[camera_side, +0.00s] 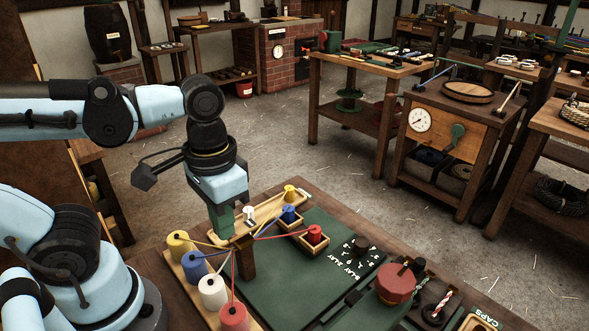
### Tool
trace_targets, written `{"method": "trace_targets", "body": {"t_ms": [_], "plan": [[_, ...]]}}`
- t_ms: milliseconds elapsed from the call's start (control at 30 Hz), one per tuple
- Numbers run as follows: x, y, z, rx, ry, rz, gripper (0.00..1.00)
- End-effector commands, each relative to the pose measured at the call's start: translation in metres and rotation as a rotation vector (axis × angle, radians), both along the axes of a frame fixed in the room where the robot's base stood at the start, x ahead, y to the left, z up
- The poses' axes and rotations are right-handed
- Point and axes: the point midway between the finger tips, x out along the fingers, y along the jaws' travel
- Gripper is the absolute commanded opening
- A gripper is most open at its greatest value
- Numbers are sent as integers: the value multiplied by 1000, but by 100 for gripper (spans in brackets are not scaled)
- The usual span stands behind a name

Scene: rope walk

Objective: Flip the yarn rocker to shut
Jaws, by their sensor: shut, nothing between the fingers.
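My gripper (221,218) points down over the near workbench, its fingers shut and empty. It is beside a small white piece (248,214) at the left end of a long wooden tray (268,205). Just below it in the picture stands a brown wooden post (244,262), with coloured yarns running past it from the yellow (179,243), blue (195,265), white (212,291) and red (234,317) spools. I cannot make out for sure which part is the yarn rocker. I cannot tell whether the fingertips touch anything.
A blue piece (289,213) and a red piece (315,234) sit in small wooden boxes on the green board (290,270). The board's middle is mostly clear.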

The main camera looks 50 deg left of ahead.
Motion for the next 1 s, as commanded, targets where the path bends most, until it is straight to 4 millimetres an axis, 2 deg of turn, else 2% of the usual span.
{"method": "trace_targets", "body": {"t_ms": [433,1000], "plan": [[0,0,-2,0,0,0,0],[0,0,38,0,0,0,0]]}}
